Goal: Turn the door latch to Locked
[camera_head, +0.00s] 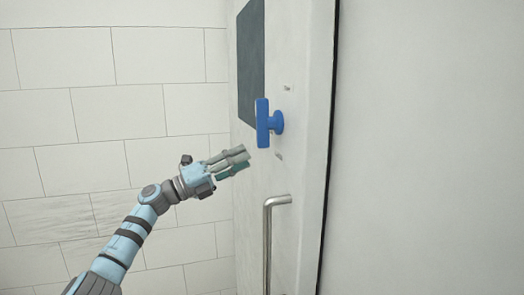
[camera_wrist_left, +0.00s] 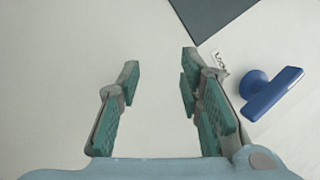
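A blue T-shaped door latch (camera_head: 262,123) sits on the white door (camera_head: 295,220), its bar upright in the head view. In the left wrist view the latch (camera_wrist_left: 272,94) is at the right, outside the fingers, with its bar slanted. My left gripper (camera_head: 246,160) is just below and left of the latch in the head view, apart from it. In the left wrist view its fingers (camera_wrist_left: 160,66) are spread with nothing between them. My right gripper is out of view.
A metal bar handle (camera_head: 268,240) stands on the door below the latch. A dark panel (camera_head: 250,62) is on the door at the upper left of the latch. A tiled wall (camera_head: 110,110) fills the left side. The space in front of the latch looks free.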

